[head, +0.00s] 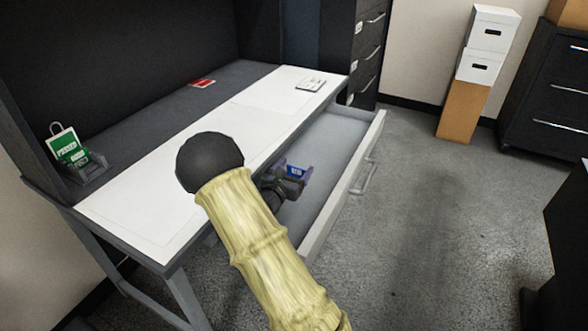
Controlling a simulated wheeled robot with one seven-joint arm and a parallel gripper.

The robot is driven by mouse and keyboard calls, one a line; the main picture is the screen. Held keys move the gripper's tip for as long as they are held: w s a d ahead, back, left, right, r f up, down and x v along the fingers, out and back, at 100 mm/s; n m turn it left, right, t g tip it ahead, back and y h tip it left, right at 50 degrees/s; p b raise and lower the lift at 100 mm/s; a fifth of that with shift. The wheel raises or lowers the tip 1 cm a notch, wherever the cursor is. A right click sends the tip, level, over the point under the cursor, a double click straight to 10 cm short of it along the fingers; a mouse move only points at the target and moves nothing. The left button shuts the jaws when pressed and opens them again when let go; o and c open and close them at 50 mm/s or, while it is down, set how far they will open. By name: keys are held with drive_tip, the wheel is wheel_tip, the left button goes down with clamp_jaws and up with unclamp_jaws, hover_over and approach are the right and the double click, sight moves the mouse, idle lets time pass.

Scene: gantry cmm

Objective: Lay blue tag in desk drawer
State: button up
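The desk drawer (342,178) is pulled out from under the right part of the desk, and its grey inside looks mostly empty. My gripper (294,170) is inside the drawer's outline, toward its near end. The blue tag (295,171) shows between the gripper's purple fingertips, with pale lettering facing up. I cannot tell whether the fingers press on the tag or only stand on both sides of it. Whether the tag touches the drawer floor is also unclear. My arm hides the drawer's near left corner.
A green tag (70,152) stands in a grey holder (88,167) at the desk's left. A red tag (202,83) and a white card (310,84) lie farther back. The white desktop (150,205) edge borders the drawer. Right of the drawer, the carpet is open.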

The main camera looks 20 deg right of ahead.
drive_tip(key=shift+o, duration=0.8)
drive_tip(key=r+p+v, duration=0.1)
drive_tip(key=p+v, duration=0.1)
drive_tip(key=v, duration=1)
drive_tip(key=shift+s+r, duration=0.1)
